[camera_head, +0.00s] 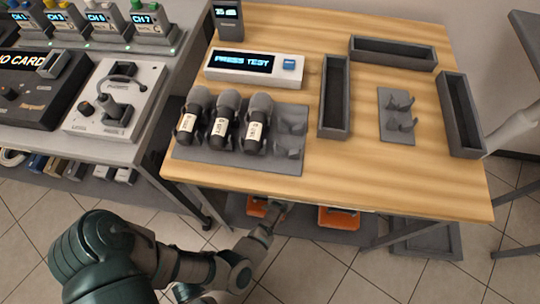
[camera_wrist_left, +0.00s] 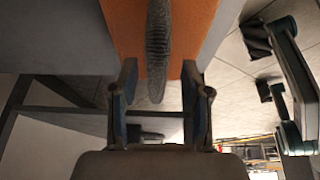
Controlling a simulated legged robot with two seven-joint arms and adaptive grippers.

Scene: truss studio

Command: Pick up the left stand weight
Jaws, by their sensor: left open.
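The left stand weight (camera_head: 256,206) is orange and sits on the low shelf under the wooden table, partly hidden by the table edge and my arm. In the left wrist view the orange weight (camera_wrist_left: 195,25) fills the top middle, with a dark ribbed handle (camera_wrist_left: 158,50) running down between the fingers. My left gripper (camera_wrist_left: 160,105) is open, its two fingers on either side of the handle's near end, with gaps visible. In the head view my left gripper (camera_head: 279,208) reaches under the table front, just right of that weight. My right gripper is not visible.
A second orange weight (camera_head: 338,217) sits to the right on the low shelf (camera_head: 295,225). The wooden table (camera_head: 350,185) overhangs both, with metal legs at the sides. The tiled floor in front is clear.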

